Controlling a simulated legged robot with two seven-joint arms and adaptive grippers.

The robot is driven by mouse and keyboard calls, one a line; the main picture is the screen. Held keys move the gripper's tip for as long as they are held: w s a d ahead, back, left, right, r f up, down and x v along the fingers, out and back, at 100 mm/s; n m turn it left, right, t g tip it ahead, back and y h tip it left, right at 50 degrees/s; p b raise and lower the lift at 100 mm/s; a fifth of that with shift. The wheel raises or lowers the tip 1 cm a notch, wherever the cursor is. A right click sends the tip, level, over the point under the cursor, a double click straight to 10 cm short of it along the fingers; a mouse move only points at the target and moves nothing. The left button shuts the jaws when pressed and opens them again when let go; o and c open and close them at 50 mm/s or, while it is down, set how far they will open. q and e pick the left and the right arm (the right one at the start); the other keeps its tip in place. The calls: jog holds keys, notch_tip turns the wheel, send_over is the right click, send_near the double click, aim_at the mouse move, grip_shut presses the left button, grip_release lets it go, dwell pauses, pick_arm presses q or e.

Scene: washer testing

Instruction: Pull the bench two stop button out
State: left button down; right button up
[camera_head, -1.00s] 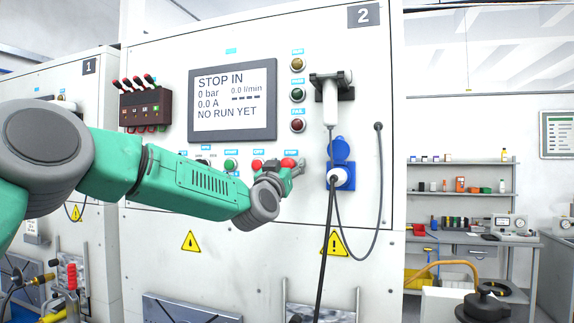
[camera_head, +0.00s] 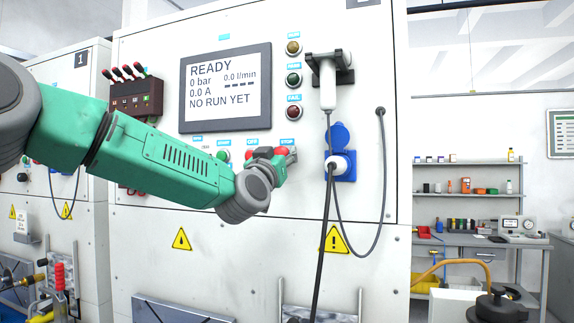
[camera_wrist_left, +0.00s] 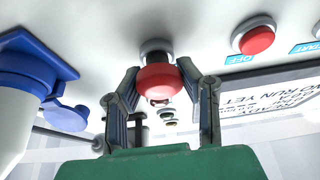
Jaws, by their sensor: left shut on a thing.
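The bench two stop button is a red mushroom cap (camera_wrist_left: 160,84) on a silver collar in the left wrist view. In the head view the same red cap (camera_head: 281,151) shows under the STOP label, partly covered by my gripper. My left gripper (camera_head: 287,158) is at the panel front, its two fingers closed around the cap; the wrist view shows one finger on each side of it (camera_wrist_left: 158,70). The bench two screen (camera_head: 225,88) reads READY, 0 bar, 0.0 A, NO RUN YET. My right gripper is not in view.
A blue socket (camera_head: 341,152) with a white plug and hanging black cable is just right of the stop button. A white handle (camera_head: 327,86) sits in a black holder above. Another red button (camera_wrist_left: 257,38) is beside the stop button. Bench one (camera_head: 70,75) stands left.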

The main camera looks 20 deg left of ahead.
pick_arm(q)
jog(key=c, duration=1.4)
grip_release()
jog(key=shift+f, duration=0.2)
jog(key=o, duration=0.4)
jog(key=shift+s+r, duration=0.1)
jog(key=shift+s, duration=0.05)
jog(key=shift+c, duration=0.2)
jog(key=shift+s+r, duration=0.1)
jog(key=shift+s, duration=0.1)
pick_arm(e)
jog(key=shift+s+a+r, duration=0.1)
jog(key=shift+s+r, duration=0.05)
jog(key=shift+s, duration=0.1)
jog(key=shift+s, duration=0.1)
pick_arm(q)
jog(key=v, duration=1.2)
jog(key=shift+a, duration=0.1)
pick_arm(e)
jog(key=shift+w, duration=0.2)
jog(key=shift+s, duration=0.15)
